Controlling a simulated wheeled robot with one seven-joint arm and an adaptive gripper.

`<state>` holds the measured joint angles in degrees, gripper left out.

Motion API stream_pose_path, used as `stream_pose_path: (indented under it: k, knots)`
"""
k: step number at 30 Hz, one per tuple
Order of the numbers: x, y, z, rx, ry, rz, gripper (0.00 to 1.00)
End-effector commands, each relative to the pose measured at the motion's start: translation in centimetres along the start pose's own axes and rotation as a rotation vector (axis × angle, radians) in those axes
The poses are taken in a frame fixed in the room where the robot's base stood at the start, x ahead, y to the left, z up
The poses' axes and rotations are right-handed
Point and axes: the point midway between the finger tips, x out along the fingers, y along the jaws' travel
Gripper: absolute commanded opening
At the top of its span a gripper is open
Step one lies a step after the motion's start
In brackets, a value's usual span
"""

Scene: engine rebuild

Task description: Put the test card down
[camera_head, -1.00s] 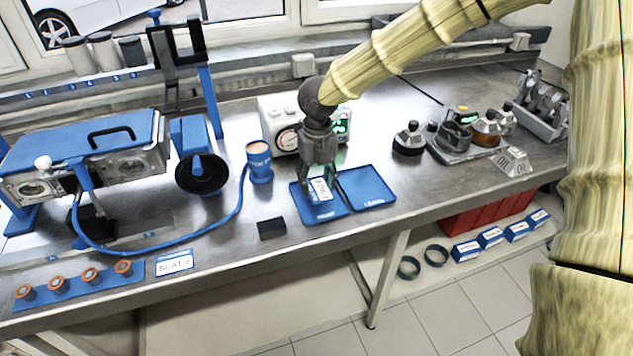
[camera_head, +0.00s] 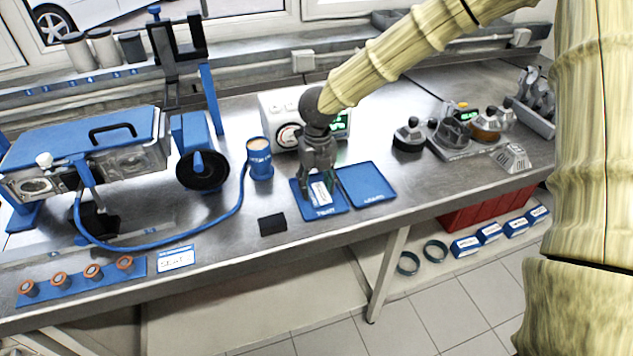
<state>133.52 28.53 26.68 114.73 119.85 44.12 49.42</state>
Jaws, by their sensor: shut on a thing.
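My gripper (camera_head: 319,189) points down over the left blue tray (camera_head: 331,210) on the bench. It is shut on a small white card (camera_head: 321,193) with dark marks, the test card. The card stands tilted between the fingers, low over the tray. I cannot tell whether its lower edge touches the tray. A second blue tray (camera_head: 367,186) lies to the right, with nothing seen on it.
A white tester with a green display (camera_head: 341,126) stands behind my gripper. A blue cup-like holder (camera_head: 259,160) stands to the left, and a dark block (camera_head: 272,225) lies near the front edge. Metal parts (camera_head: 408,136) stand to the right.

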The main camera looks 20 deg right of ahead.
Motion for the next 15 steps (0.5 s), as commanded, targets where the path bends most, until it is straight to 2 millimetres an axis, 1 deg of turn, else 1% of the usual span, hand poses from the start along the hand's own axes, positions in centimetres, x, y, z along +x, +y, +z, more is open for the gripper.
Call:
stream_pose_path:
  k: [1,2,3,4,5,15]
  knots:
    - [0.05,0.00,0.00,0.000,0.000,0.000,0.41]
    - [0.06,0.00,-0.01,0.000,0.000,0.000,0.54]
    - [0.06,0.00,-0.01,0.000,0.000,0.000,0.61]
    - [0.06,0.00,-0.01,0.000,0.000,0.000,0.66]
    - [0.06,0.00,-0.01,0.000,0.000,0.000,0.70]
    - [-0.03,0.00,0.00,0.000,0.000,0.000,0.70]
